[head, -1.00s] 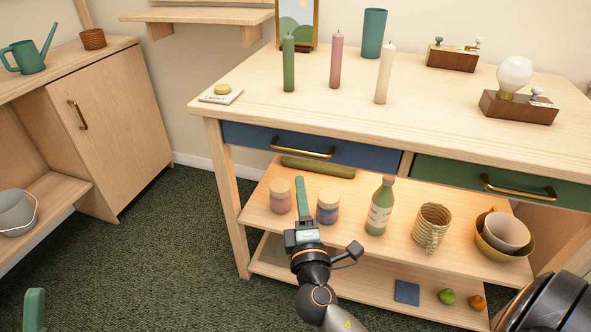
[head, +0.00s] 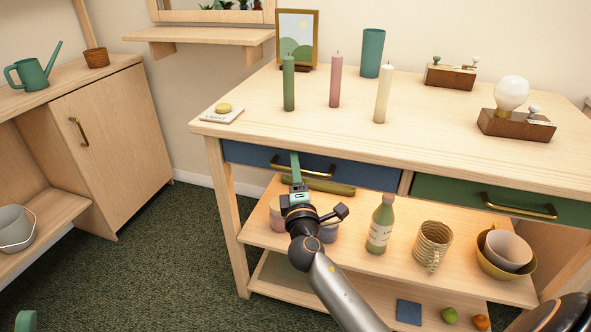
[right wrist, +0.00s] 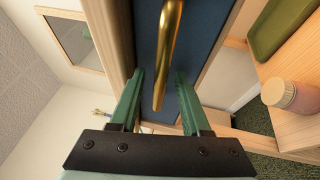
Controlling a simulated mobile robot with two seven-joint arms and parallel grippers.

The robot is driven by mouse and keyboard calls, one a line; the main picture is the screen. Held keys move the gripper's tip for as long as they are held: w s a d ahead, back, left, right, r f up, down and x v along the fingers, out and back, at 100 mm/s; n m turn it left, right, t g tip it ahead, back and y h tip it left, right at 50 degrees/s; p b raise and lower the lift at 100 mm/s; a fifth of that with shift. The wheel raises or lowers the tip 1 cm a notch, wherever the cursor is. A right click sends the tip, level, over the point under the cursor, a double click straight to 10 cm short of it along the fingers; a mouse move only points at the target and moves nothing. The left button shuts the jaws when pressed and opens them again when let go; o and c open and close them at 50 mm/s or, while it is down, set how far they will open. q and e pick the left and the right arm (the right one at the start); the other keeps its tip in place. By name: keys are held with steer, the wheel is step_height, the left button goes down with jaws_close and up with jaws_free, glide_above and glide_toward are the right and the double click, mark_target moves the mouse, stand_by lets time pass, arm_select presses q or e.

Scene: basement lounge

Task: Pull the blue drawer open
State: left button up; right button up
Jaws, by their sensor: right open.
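The blue drawer (head: 355,177) is closed under the left part of the wooden table top, with a horizontal brass handle (head: 318,172) on its front. My right gripper (head: 295,156) is in front of the handle's left part, with its fingers pointing at the drawer. In the right wrist view, the open right gripper (right wrist: 159,76) has one green finger on each side of the brass handle (right wrist: 166,60). The blue drawer front (right wrist: 203,35) lies behind it. Contact between fingers and handle cannot be made out.
A green drawer (head: 450,193) with a brass handle is to the right. The shelf below holds jars, a bottle (head: 381,225), a wicker mug (head: 432,246) and bowls (head: 506,252). Candles stand on the table top (head: 240,145). Open carpet (head: 170,270) lies to the left.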

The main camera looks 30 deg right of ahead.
steer(key=shift+c, duration=0.3)
jaws_close()
stand_by(1.1)
